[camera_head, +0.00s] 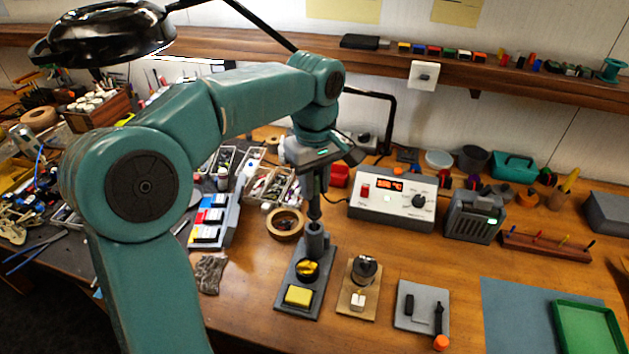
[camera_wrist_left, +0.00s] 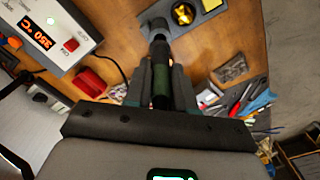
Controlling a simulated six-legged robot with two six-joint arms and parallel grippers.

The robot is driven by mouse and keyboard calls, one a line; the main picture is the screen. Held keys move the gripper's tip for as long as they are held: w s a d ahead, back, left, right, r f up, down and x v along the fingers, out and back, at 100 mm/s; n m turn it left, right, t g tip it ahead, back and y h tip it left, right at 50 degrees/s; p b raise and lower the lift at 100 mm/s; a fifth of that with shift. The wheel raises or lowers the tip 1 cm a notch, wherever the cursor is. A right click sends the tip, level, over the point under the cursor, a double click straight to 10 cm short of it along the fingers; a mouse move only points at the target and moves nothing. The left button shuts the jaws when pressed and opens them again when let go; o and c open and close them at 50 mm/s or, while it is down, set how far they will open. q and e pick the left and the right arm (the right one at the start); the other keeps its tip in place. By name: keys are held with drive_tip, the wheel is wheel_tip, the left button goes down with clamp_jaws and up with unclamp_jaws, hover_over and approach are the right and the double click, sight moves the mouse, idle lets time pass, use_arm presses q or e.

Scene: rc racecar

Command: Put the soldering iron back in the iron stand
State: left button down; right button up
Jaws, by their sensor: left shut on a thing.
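My left gripper (camera_head: 313,190) is shut on the soldering iron (camera_head: 314,207), a dark upright stick pointing down. In the left wrist view the iron's dark green handle (camera_wrist_left: 161,85) lies between the two fingers (camera_wrist_left: 160,92). The iron stand (camera_head: 283,296) is a grey plate with a holder tube (camera_head: 317,243), brass wool and a yellow sponge. The iron's lower end meets the top of the tube and is in line with it. The tip is hidden, and its depth inside cannot be told. The stand also shows in the left wrist view (camera_wrist_left: 209,6). My right gripper is not in view.
The soldering station (camera_head: 393,203) stands right of the stand, with a dark cable. A small wooden board (camera_head: 352,304) and a grey pad (camera_head: 408,318) lie to its right.

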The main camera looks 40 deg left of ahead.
sight(315, 213)
use_arm(q)
drive_tip(key=shift+f+b, duration=1.3)
drive_tip(key=shift+f, duration=0.5)
drive_tip(key=shift+c, duration=2.4)
unclamp_jaws()
drive_tip(key=shift+r, duration=0.1)
wheel_tip(315, 213, up, 9)
drive_tip(key=p, duration=0.8)
